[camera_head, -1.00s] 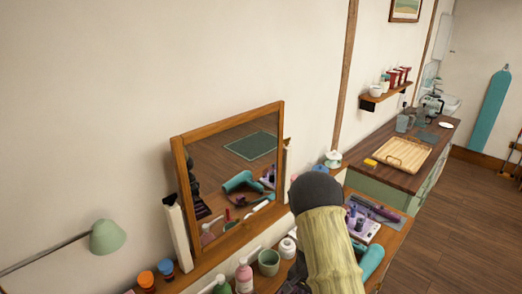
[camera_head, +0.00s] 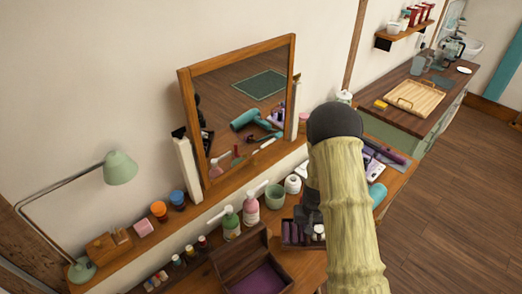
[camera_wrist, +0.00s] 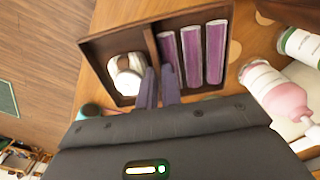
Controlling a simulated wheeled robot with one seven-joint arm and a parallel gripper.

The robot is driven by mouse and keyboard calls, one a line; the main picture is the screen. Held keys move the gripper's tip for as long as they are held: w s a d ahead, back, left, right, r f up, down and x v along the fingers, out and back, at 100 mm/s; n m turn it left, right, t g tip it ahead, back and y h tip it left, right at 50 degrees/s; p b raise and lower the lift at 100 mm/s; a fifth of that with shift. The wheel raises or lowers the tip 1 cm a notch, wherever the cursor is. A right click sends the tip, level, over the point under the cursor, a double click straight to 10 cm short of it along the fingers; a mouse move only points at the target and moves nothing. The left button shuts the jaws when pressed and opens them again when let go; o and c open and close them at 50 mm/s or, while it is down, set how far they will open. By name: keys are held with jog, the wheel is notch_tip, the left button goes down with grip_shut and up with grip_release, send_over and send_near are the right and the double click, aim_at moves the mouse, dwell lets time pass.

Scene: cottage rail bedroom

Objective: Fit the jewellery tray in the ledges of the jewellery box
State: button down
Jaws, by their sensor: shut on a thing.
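The jewellery tray (camera_wrist: 192,22) is a dark wooden tray with a divider; purple padded rolls fill one side and a round white-and-brown item sits in the other. My gripper (camera_wrist: 160,84) is shut on the tray near the divider; its fingers hide the exact contact. In the head view the tray (camera_head: 290,241) is below my gripper (camera_head: 310,222), partly hidden by my arm. I cannot tell how far it is above the table. The jewellery box (camera_head: 258,280) stands open with a purple lining, to the left and nearer the front; its lid (camera_head: 238,258) is raised.
Pump bottles (camera_head: 231,222) and a green cup (camera_head: 275,196) stand behind the box and tray. A mirror (camera_head: 240,105) leans at the wall. A lamp (camera_head: 118,168) is at left. A teal cylinder (camera_head: 378,193) lies right of my arm.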

jog(key=w+r+m, duration=0.1)
jog(key=w+r, duration=0.2)
jog(key=r, duration=0.3)
jog(key=w+r+m, duration=0.2)
jog(key=w+r, duration=0.1)
jog(key=r, duration=0.4)
jog(key=shift+r, duration=0.2)
